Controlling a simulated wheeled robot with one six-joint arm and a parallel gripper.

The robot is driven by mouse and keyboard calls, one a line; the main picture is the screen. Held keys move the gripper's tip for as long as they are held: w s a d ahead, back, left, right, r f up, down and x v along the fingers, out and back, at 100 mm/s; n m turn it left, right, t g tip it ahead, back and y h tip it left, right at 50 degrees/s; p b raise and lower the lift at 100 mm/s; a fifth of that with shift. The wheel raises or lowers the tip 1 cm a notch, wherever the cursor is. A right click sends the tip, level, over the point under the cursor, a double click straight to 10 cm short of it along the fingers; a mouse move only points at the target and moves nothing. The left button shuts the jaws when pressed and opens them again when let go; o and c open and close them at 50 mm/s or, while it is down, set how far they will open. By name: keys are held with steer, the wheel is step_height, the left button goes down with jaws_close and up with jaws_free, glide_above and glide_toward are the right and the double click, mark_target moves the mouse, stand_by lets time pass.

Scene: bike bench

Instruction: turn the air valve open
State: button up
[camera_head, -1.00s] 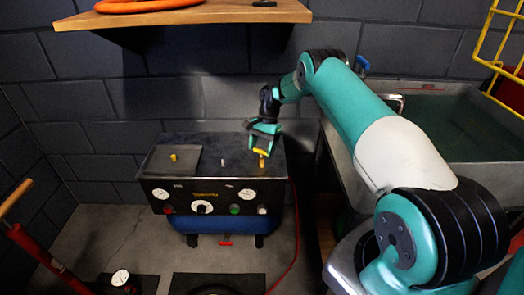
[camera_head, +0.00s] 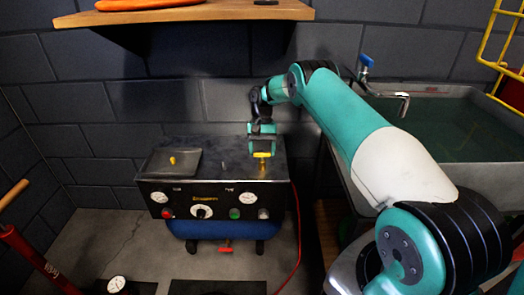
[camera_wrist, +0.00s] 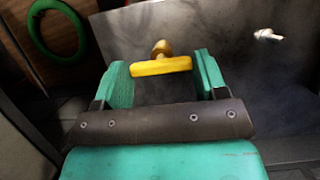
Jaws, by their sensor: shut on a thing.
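The air valve is a yellow T-shaped handle (camera_head: 262,155) on a brass stem, at the right of the black compressor box's top (camera_head: 215,150). In the wrist view the handle (camera_wrist: 161,66) lies crosswise, its ends meeting the inner faces of both green fingers. My gripper (camera_head: 262,151) comes from above and is shut on the handle, end to end. The wrist view shows the fingers (camera_wrist: 163,75) on either side of it.
A smaller yellow knob (camera_head: 172,160) and a pale stub (camera_head: 224,163) stand on the box top. Gauges and knobs line its front. A sink (camera_head: 450,95) with a blue-handled tap (camera_head: 366,61) is at right. A wooden shelf (camera_head: 190,14) hangs above.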

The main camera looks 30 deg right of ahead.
stand_by(0.3)
steer(key=o, duration=0.9)
steer(key=shift+o, duration=0.2)
steer(key=shift+r, duration=0.1)
